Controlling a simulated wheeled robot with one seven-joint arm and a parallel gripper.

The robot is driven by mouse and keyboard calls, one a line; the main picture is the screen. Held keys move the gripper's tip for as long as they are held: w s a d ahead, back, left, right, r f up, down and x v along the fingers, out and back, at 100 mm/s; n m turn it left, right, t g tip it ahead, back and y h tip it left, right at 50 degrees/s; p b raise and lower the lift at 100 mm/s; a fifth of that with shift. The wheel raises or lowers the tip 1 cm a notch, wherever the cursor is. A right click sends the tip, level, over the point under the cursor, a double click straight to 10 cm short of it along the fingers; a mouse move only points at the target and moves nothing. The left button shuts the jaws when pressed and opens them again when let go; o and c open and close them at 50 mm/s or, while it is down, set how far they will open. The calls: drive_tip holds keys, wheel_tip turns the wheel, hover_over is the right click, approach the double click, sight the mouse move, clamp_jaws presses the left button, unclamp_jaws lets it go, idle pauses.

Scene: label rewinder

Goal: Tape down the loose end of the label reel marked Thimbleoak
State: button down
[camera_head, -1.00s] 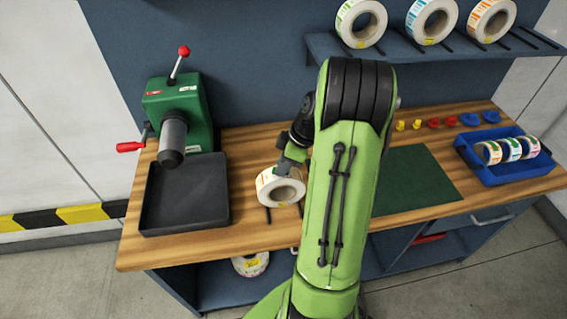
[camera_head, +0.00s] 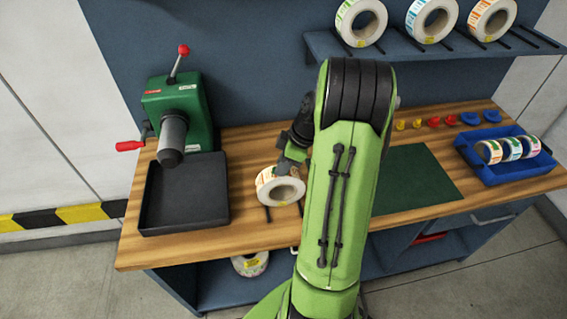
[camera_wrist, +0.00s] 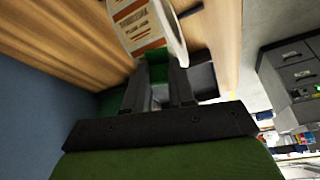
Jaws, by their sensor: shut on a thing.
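A white label reel (camera_head: 280,187) with orange-brown print stands on two dark rods on the bench, left of my arm. In the wrist view its printed outer face (camera_wrist: 138,22) is at the top, with brown lettering too blurred to read surely. My gripper (camera_wrist: 158,72) is at the reel's upper back side, fingertips close against it. The fingers are shut on a small green piece (camera_wrist: 157,73) that shows between them by the reel's lower edge. I cannot tell whether it touches the reel. The loose end is not clearly visible.
A green rewinder (camera_head: 178,112) with red handles and a black tray (camera_head: 185,215) stand at the left. A green mat (camera_head: 415,180) and blue bin (camera_head: 510,180) with small reels lie at the right.

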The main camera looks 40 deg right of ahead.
drive_tip(key=shift+f, duration=0.1)
drive_tip(key=c, duration=0.9)
unclamp_jaws()
drive_tip(key=shift+s, duration=0.1)
drive_tip(key=shift+o, duration=0.2)
drive_tip(key=p+v, duration=0.4)
drive_tip(key=v, duration=1.2)
